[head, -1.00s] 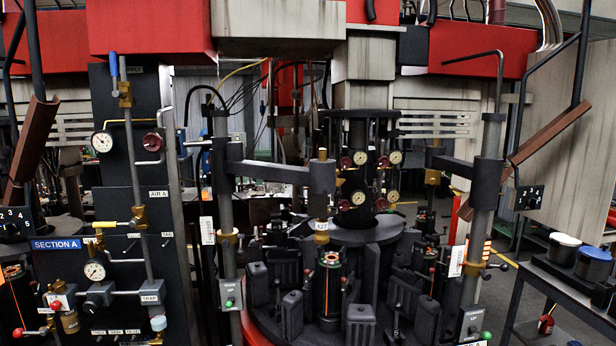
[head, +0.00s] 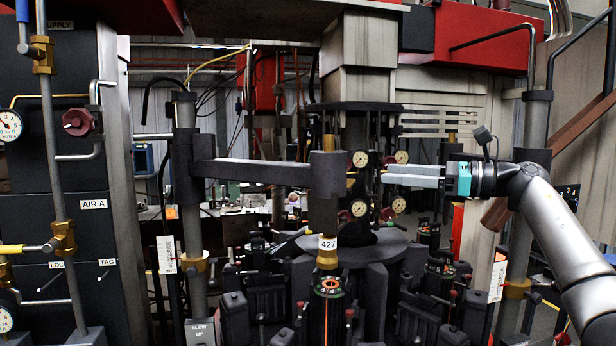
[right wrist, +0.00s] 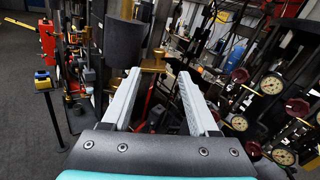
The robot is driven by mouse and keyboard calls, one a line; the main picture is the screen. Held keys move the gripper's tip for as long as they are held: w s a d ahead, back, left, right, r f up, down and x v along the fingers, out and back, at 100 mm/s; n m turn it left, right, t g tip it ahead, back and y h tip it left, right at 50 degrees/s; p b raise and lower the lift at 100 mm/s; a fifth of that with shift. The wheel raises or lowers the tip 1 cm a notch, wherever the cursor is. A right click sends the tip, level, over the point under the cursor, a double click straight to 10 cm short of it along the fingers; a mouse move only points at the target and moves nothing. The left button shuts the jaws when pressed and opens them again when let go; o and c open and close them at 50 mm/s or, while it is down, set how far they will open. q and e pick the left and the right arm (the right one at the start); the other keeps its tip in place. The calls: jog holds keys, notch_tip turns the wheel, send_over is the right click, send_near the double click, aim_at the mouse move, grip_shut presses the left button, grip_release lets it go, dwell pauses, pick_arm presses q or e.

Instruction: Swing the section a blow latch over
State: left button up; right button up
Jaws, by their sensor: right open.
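The blow arm (head: 255,173) reaches right from a grey post to a dark hub (head: 327,190). A brass blow head with a white 427 tag (head: 328,243) hangs under it, above a black mould (head: 328,287) with an orange stripe. I cannot pick out the blow latch with certainty. My right gripper (head: 384,174) comes in from the right, fingers pointing left, open and apparently empty, apart from the hub in the picture. In the right wrist view its two fingers (right wrist: 158,74) are spread; a dark cylinder (right wrist: 126,42) shows beyond the left fingertip. My left gripper is out of view.
A dark panel with an AIR A label (head: 93,204), gauges and valves stands at left. Several gauges (head: 359,208) sit behind the blow head. A grey post (head: 537,120) stands by my right arm. Dark mould blocks crowd the machine below.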

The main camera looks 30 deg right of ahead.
aim_at(338, 180)
jog(key=p+x, duration=0.2)
jog(key=x, duration=0.5)
jog(key=p+x, duration=0.3)
jog(key=x, duration=0.4)
jog(key=shift+s+a+r, duration=0.15)
jog(key=shift+r, duration=0.05)
jog(key=shift+w+a+f, duration=0.15)
jog(key=shift+w+a, duration=0.1)
jog(key=shift+w, duration=0.15)
grip_shut()
